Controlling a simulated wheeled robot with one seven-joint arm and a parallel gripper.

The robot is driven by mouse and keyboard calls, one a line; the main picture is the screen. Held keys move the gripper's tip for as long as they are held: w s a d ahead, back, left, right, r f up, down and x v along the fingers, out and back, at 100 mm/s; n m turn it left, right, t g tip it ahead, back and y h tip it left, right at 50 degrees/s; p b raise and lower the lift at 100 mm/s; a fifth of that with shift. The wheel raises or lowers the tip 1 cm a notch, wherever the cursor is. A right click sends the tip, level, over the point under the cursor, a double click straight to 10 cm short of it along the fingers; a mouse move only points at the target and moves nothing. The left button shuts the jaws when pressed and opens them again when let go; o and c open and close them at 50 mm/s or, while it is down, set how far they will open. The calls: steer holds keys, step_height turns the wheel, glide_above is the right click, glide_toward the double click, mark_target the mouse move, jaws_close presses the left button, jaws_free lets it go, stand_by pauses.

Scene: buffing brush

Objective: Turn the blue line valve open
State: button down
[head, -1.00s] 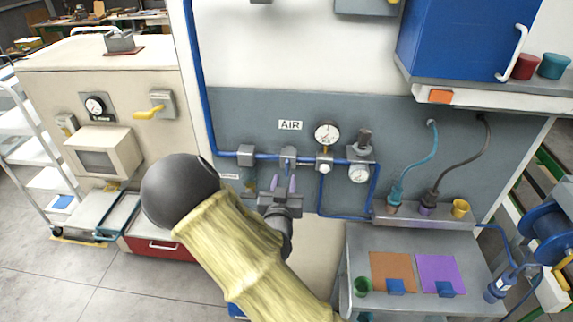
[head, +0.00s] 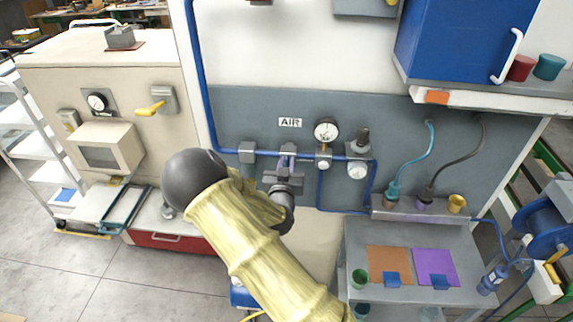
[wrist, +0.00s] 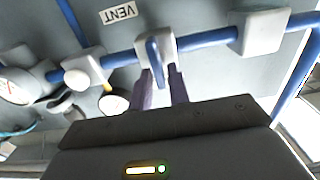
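The blue line valve (wrist: 155,46) is a pale grey block on the blue pipe, with a flat blue lever (wrist: 153,62) lying across the pipe in the wrist view. In the head view the valve (head: 288,149) sits below the AIR label, partly covered by my fingers. My gripper (wrist: 161,72) has its two purple fingers at the valve, one on each side of the lever's lower part. A gap shows between the fingers, so it looks open around the lever; contact cannot be made out. My gripper also shows in the head view (head: 287,162).
Grey fittings stand on the same pipe at either side, one at the left (head: 247,152). A pressure gauge (head: 326,130) and a regulator (head: 358,150) are to the right. A grey cart (head: 405,300) stands below right.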

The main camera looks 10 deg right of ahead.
steer(key=shift+f+n+b, duration=0.2)
steer(key=shift+n+b, duration=0.25)
steer(key=shift+n, duration=0.05)
steer(key=shift+w+a+f+n+b, duration=0.2)
steer(key=shift+n+b, duration=0.75)
steer(key=shift+n, duration=1.85)
steer(key=shift+s+a+f+n+b, duration=0.1)
steer(key=shift+a+f+n+b, duration=0.2)
steer(key=shift+n+b, duration=1.6)
steer(key=shift+w+a+f+n, duration=0.15)
steer(key=shift+f+n, duration=0.1)
steer(key=shift+n, duration=3.45)
steer(key=shift+s, duration=0.1)
steer(key=c, duration=1.5)
jaws_free()
steer(key=shift+d, duration=0.1)
steer(key=shift+d+r, duration=0.1)
